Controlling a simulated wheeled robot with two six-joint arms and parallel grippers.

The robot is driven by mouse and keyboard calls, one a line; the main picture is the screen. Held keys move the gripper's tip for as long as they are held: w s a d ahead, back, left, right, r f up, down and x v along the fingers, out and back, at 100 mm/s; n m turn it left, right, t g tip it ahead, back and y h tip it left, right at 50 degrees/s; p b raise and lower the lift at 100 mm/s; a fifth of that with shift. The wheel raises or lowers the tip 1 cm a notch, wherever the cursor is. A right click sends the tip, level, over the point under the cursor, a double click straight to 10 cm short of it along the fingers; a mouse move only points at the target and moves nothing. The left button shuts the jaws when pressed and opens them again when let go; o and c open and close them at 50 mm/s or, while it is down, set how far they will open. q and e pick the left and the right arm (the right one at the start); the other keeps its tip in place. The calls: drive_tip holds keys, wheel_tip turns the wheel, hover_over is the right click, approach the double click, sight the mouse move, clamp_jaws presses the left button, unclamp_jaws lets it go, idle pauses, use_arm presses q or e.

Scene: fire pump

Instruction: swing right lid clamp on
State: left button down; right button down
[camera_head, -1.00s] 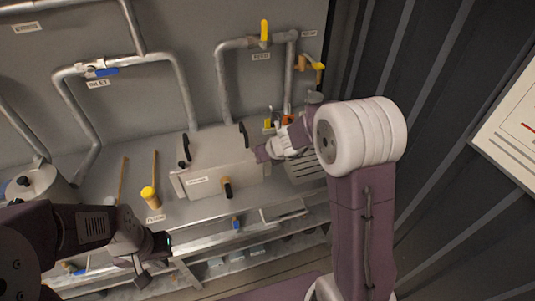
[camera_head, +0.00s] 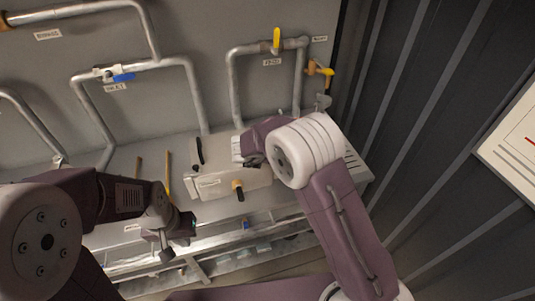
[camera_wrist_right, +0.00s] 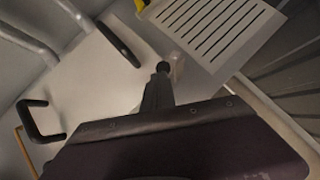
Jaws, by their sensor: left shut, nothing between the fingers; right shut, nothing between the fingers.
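The pale box with a lid (camera_head: 225,180) stands on the bench below the pipes. A black curved bar (camera_head: 199,151) stands at its left; two black bars show in the right wrist view, one upper (camera_wrist_right: 118,43) and one left (camera_wrist_right: 40,120). My right gripper (camera_head: 254,162) is shut over the box's right end and hides that part in the head view. In the right wrist view, a round black knob (camera_wrist_right: 163,68), seemingly part of the right clamp, shows at its fingertips (camera_wrist_right: 157,95); contact is unclear. My left gripper (camera_head: 188,226) is shut and empty by the bench's front.
A slotted grate (camera_wrist_right: 210,30) lies right of the box. Pipes with a yellow valve handle (camera_head: 277,40) and blue handle (camera_head: 123,77) rise behind. A corrugated wall (camera_head: 430,130) bounds the right.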

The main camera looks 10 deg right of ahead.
drive_tip(key=shift+w+d, duration=0.45)
drive_tip(key=shift+d, duration=0.05)
idle(0.3)
